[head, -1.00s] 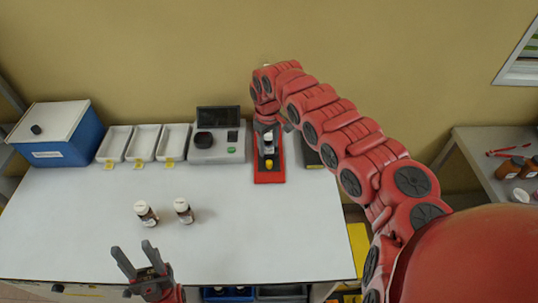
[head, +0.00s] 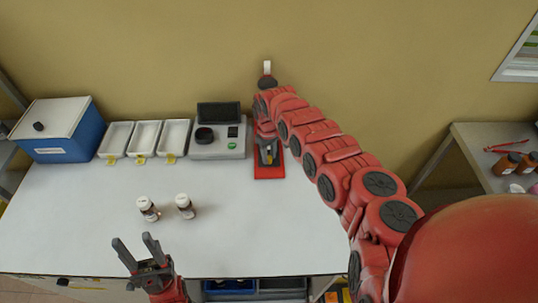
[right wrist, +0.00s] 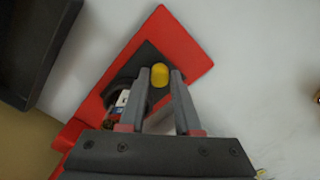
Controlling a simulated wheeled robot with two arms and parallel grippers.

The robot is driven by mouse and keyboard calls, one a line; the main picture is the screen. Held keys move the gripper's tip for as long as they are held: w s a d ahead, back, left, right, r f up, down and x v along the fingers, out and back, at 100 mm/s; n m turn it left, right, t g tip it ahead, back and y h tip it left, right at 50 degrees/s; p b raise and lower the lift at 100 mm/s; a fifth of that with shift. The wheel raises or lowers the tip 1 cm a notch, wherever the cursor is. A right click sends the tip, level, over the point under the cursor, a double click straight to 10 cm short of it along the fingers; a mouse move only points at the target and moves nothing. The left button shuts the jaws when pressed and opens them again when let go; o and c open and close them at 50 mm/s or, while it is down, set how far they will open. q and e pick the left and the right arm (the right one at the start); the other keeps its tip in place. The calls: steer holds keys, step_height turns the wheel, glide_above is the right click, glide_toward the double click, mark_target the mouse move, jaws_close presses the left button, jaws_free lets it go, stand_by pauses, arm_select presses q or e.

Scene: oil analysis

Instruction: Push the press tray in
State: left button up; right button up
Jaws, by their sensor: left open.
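The press (head: 269,172) has a red base and stands at the back of the table, right of the grey instrument. Its dark tray plate (right wrist: 150,52) and yellow knob (right wrist: 159,75) show in the right wrist view. My right gripper (head: 268,152) reaches down over the press. In the right wrist view its two fingers (right wrist: 160,82) stand apart on either side of the knob; I cannot tell whether they touch it. A labelled jar (right wrist: 122,98) is partly hidden beside the left finger. My left gripper (head: 135,248) is open and empty at the front edge.
Two white-capped jars (head: 148,209) (head: 185,206) stand on the table. A grey instrument (head: 220,146), several white trays (head: 145,138) and a blue box (head: 60,135) line the back. A side bench (head: 480,160) holds brown jars.

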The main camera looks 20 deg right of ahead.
jaws_close()
stand_by(1.1)
